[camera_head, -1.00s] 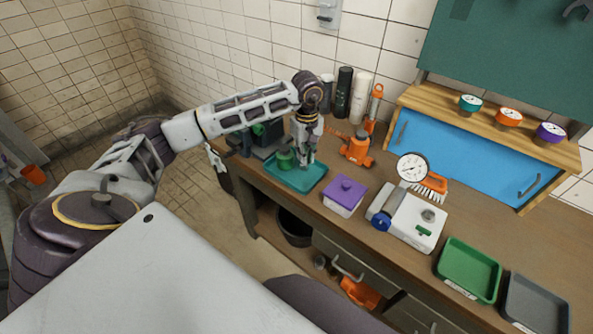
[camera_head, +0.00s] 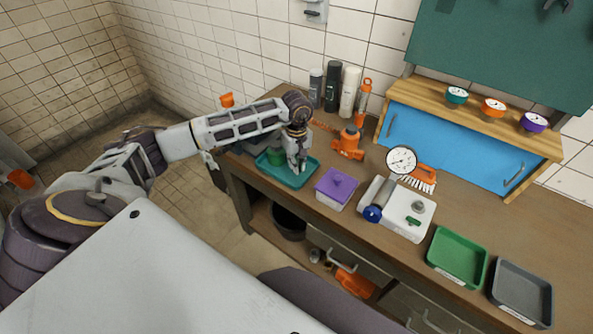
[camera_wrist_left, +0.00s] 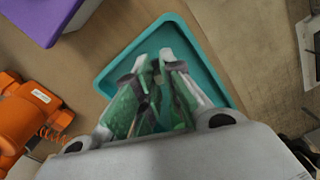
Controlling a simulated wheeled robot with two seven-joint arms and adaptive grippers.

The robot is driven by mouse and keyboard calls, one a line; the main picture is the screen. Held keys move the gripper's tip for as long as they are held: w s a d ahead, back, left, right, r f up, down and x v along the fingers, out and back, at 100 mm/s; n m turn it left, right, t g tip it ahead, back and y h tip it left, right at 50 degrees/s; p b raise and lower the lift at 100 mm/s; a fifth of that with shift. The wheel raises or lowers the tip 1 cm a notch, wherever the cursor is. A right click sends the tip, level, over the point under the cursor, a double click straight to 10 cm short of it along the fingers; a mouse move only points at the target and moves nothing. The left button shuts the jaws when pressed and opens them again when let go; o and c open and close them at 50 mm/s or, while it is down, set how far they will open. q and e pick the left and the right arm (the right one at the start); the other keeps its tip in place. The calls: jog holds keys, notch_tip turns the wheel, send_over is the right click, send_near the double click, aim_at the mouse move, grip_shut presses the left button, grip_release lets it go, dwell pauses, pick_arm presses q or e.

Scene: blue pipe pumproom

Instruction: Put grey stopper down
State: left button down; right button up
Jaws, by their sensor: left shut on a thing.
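My left gripper (camera_head: 299,166) is low over the teal tray (camera_head: 312,173) at the left of the bench. It is shut on the grey stopper, which is mostly hidden between the fingers. In the left wrist view the fingertips (camera_wrist_left: 158,66) are close together, pointing into the teal tray (camera_wrist_left: 108,75). I cannot tell whether the stopper touches the tray floor. My right gripper is not in view.
A purple-lidded box (camera_head: 337,186) stands just right of the tray. An orange jack-like tool (camera_head: 348,144) and upright bottles (camera_head: 333,86) are behind. A white gauge device (camera_head: 408,212), a green tray (camera_head: 458,257) and a grey tray (camera_head: 522,293) lie further right.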

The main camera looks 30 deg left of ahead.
pick_arm(q)
jog(key=shift+f, duration=0.1)
jog(key=shift+f+p, duration=0.4)
jog(key=shift+f, duration=1.35)
jog(key=shift+f, duration=0.15)
jog(key=c, duration=1.8)
grip_release()
